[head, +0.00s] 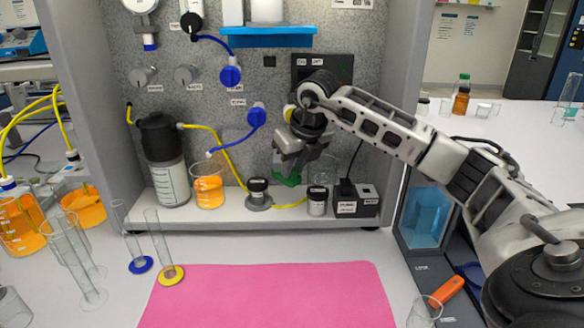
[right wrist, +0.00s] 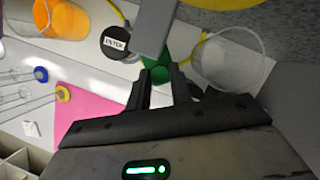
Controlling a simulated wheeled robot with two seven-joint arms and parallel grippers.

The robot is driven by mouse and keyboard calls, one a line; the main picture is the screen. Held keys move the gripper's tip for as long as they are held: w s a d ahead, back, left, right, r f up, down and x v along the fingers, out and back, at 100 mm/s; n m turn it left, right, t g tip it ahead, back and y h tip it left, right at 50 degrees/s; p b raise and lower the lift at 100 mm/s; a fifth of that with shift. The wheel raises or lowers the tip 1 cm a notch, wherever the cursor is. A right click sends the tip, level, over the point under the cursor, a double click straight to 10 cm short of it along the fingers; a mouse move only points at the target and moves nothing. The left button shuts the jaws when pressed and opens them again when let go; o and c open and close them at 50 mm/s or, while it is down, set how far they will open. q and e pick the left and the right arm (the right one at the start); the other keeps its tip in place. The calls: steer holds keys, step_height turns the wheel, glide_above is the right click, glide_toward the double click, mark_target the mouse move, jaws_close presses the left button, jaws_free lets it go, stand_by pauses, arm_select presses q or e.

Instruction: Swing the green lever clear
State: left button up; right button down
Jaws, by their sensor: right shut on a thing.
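The green lever (head: 287,179) is low in the grey rig, above the white shelf and right of the black-capped filter (head: 258,195). My right gripper (head: 288,167) reaches down to it from the right and is shut on it. In the right wrist view the green lever (right wrist: 157,72) shows between the two dark fingertips of my right gripper (right wrist: 161,78). A grey bar hides part of the lever there. The labelled filter cap (right wrist: 115,43) is beside it, apart from the fingers. My left gripper is not in view.
A beaker of orange liquid (head: 208,187) and a large black-topped bottle (head: 163,165) stand left of the filter. A clear beaker (head: 321,172), a small dark-lidded jar (head: 317,202) and a black box (head: 355,199) stand at right. The pink mat (head: 268,295) in front is bare.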

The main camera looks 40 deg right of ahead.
steer(key=shift+r, duration=0.1)
steer(key=c, duration=1.3)
jaws_free()
steer(key=shift+o, duration=0.2)
